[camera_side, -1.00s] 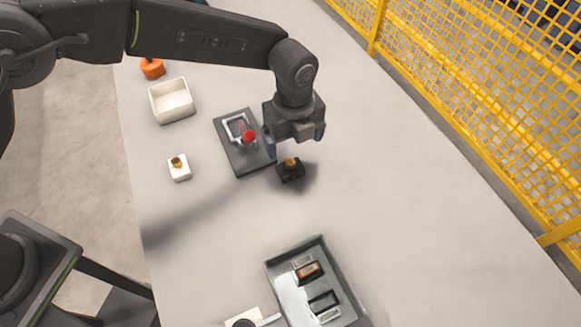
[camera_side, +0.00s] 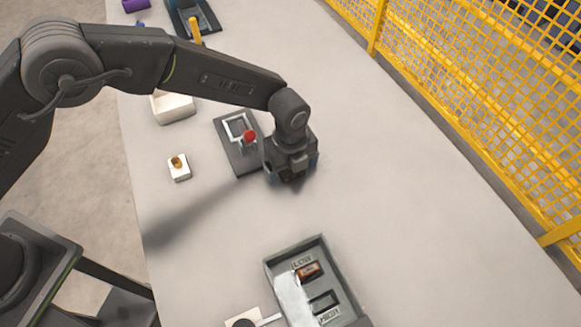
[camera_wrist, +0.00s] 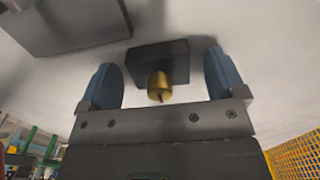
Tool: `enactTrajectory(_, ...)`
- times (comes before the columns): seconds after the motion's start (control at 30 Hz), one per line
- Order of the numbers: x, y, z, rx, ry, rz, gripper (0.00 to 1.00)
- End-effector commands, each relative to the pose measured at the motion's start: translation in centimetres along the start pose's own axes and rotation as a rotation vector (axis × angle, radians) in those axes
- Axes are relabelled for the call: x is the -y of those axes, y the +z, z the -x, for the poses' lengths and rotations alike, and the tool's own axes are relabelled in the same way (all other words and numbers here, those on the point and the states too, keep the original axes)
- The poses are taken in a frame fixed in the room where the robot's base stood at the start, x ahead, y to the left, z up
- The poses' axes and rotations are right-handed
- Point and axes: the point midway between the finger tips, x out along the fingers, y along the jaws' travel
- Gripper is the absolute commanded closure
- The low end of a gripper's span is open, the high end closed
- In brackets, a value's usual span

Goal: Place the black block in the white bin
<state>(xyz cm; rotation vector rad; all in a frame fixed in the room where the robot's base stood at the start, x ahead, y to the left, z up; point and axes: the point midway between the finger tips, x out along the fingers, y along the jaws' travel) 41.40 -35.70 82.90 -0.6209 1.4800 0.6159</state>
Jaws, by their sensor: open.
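The black block (camera_wrist: 172,58) with a brass knob on top lies on the table, between the blue fingers of my gripper (camera_wrist: 163,80) in the wrist view. A gap shows on each side of it, so the fingers are apart from it. In the side view my gripper (camera_side: 291,176) is low over the block and hides most of it. The white bin (camera_side: 175,108) stands at the upper left, partly hidden behind my arm; the visible part of its inside looks empty.
A dark plate with a red knob (camera_side: 249,135) sits just left of my gripper. A small white block with a brass knob (camera_side: 179,167) lies further left. A yellow fence (camera_side: 480,90) runs along the right; the table between is clear.

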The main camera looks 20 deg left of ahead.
Motion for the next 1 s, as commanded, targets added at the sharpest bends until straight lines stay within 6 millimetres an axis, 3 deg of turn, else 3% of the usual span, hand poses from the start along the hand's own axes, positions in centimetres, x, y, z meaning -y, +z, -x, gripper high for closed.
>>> enactTrajectory(0.07,0.0,0.0,0.0,0.000,0.000,0.000,0.14)
enactTrajectory(0.67,0.0,0.0,0.1,0.000,-0.001,0.000,0.71)
enactTrajectory(0.87,0.1,0.0,0.3,0.000,-0.001,0.000,0.71)
enactTrajectory(1.0,0.1,0.0,1.8,0.001,-0.003,0.000,0.71)
